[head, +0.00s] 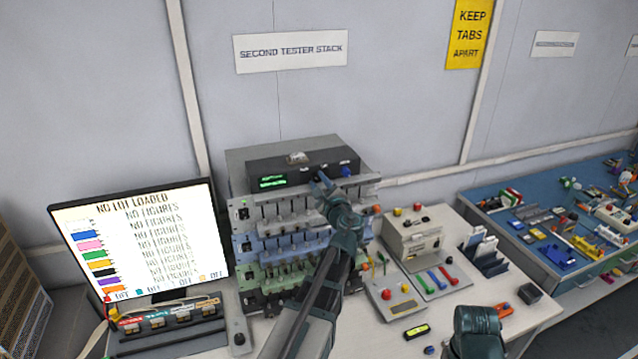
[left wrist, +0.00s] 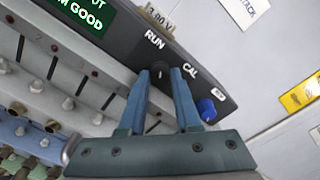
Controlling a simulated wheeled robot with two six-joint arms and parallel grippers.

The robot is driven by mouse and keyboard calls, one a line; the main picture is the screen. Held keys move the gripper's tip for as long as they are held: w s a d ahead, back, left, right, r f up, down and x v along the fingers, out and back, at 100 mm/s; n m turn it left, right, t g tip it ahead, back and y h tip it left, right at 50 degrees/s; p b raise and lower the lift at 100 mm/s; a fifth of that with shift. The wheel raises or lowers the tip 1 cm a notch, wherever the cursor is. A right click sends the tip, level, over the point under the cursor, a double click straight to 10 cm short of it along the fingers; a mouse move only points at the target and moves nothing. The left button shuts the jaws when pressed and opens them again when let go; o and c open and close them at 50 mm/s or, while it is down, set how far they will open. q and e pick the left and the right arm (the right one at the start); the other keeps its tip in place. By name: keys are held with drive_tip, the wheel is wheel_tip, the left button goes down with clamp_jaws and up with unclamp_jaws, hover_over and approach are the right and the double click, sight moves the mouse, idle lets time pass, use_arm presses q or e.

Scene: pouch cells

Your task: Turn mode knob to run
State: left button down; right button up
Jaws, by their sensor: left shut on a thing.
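The dark tester box (head: 262,165) with a green display sits on top of the tester stack, and its front panel fills the upper left wrist view. The mode knob (left wrist: 158,71) is a small black knob on that panel, between the RUN and CAL labels. My left gripper (head: 322,182) is shut on the mode knob; its blue fingers stand on either side of it in the left wrist view (left wrist: 165,72). The fingers partly hide the knob, and I cannot tell where its pointer faces. My right gripper (head: 475,325) shows at the bottom right; its fingers cannot be made out.
A blue knob (left wrist: 206,108) sits just right of the fingers on the same panel. Shelves of cell holders (head: 285,243) lie below. A monitor (head: 140,240) stands to the left. A beige box (head: 413,238) and a coloured-handle tray (head: 440,280) stand on the right of the bench.

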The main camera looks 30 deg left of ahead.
use_arm(q)
drive_tip(key=shift+n, duration=0.5)
drive_tip(key=c, duration=0.6)
unclamp_jaws()
drive_tip(key=shift+s, duration=0.1)
drive_tip(key=shift+m, duration=0.3)
